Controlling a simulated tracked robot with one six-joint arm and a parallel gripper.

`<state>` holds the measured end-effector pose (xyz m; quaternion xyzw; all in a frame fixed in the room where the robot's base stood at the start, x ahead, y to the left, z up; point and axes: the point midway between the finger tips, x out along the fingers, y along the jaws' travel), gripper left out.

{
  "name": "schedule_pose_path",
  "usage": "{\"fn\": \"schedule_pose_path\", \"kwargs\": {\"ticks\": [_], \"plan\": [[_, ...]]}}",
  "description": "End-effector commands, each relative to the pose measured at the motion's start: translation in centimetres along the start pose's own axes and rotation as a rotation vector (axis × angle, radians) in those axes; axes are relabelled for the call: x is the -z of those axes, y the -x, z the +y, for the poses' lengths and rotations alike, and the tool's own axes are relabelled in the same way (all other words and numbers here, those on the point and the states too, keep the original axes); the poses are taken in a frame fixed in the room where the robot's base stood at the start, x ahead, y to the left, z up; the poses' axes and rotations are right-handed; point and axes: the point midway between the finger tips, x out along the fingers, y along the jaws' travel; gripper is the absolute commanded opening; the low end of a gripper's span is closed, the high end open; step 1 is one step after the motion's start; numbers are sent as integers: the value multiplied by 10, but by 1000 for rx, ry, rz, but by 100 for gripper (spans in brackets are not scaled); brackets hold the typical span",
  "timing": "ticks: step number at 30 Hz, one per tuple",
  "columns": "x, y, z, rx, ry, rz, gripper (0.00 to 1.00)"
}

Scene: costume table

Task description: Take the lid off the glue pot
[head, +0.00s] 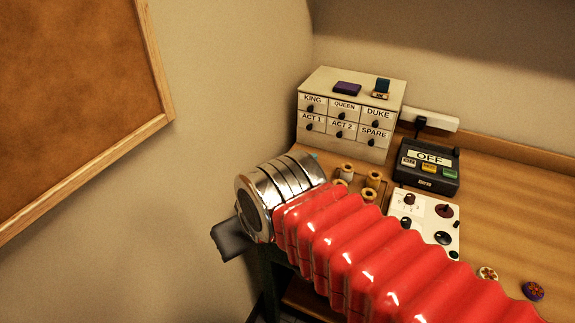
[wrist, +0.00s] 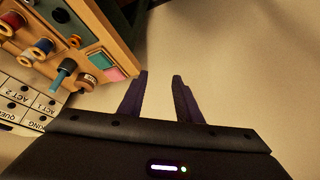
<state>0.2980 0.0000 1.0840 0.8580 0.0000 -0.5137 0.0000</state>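My gripper (wrist: 161,76) shows in the wrist view with its two dark fingers apart and nothing between them. In the head view, its dark end (head: 231,241) sticks out at the left of my arm, near the wall and past the table edge. A small brown round item (wrist: 87,81) in the wrist view, beside a teal-handled item (wrist: 63,76), may be the glue pot; I cannot tell for sure, nor make out a lid. My gripper is apart from it, to its right. In the head view my arm hides that part of the table.
A labelled drawer cabinet (head: 343,133) stands at the back of the table (head: 510,205). Several spools (head: 369,194), a dark OFF box (head: 427,167) and a white control panel (head: 426,218) are close to my arm. A corkboard (head: 75,85) hangs on the left wall.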

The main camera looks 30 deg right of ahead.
Motion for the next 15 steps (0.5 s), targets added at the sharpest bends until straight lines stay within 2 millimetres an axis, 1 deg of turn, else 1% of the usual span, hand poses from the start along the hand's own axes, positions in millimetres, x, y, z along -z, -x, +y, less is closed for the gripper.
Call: {"fn": "schedule_pose_path", "kwargs": {"ticks": [2,8,11,14,15], "plan": [[0,0,0,0,0,0,31],[5,1,2,-3,-3,-4,45],[15,2,6,-9,-10,-16,52],[30,3,16,-16,-19,-33,59],[38,4,20,-20,-25,-40,62]]}}
